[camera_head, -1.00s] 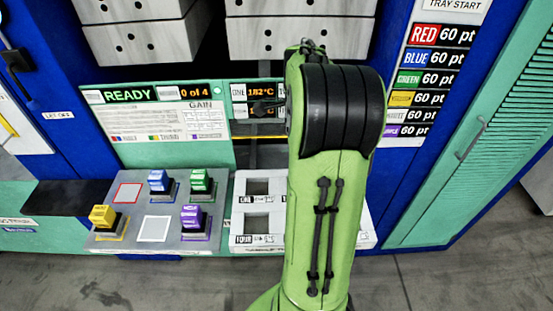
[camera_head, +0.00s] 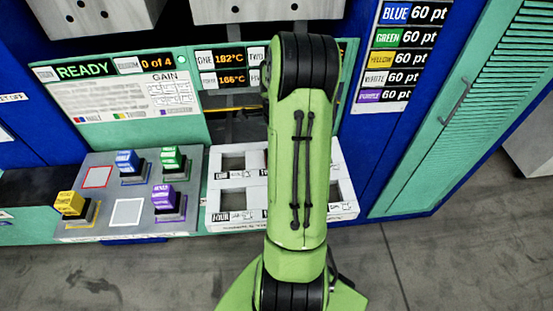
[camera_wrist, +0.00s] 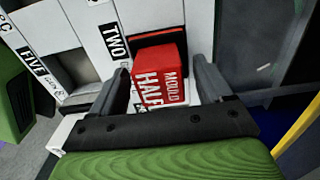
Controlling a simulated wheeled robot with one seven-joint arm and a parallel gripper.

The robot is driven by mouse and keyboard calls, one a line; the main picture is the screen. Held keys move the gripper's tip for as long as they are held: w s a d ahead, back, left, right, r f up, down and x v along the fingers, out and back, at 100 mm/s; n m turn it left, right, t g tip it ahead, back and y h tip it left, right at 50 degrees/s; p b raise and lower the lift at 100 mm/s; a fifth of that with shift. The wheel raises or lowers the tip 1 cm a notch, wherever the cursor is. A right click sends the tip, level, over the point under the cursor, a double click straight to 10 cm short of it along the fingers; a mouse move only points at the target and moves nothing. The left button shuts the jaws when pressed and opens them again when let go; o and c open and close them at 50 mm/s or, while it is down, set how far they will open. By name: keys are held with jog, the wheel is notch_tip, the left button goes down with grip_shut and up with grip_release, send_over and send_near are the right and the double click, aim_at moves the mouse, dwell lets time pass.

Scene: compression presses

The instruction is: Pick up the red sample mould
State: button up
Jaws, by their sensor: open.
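The red sample mould (camera_wrist: 158,76), a block lettered "MOULD HALF", shows in the wrist view beside the label "TWO" of the white tray (camera_wrist: 88,22). My gripper (camera_wrist: 161,68) is open, with one dark finger on each side of the red mould. I cannot tell whether the fingers touch it. In the head view my arm hides both the gripper and the red mould. The red-outlined square (camera_head: 97,177) on the grey sample stand (camera_head: 100,212) is empty.
Blue (camera_head: 128,162), green (camera_head: 172,158), yellow (camera_head: 69,203) and purple (camera_head: 164,197) moulds stand on the grey stand; its white-outlined square is empty. The white tray (camera_head: 237,226) has open slots. The press front (camera_head: 190,120) rises behind. A teal louvred door (camera_head: 440,130) is at right.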

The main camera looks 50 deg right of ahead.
jog(key=shift+f, duration=0.65)
jog(key=shift+c, duration=0.5)
jog(key=shift+r, duration=0.15)
grip_shut()
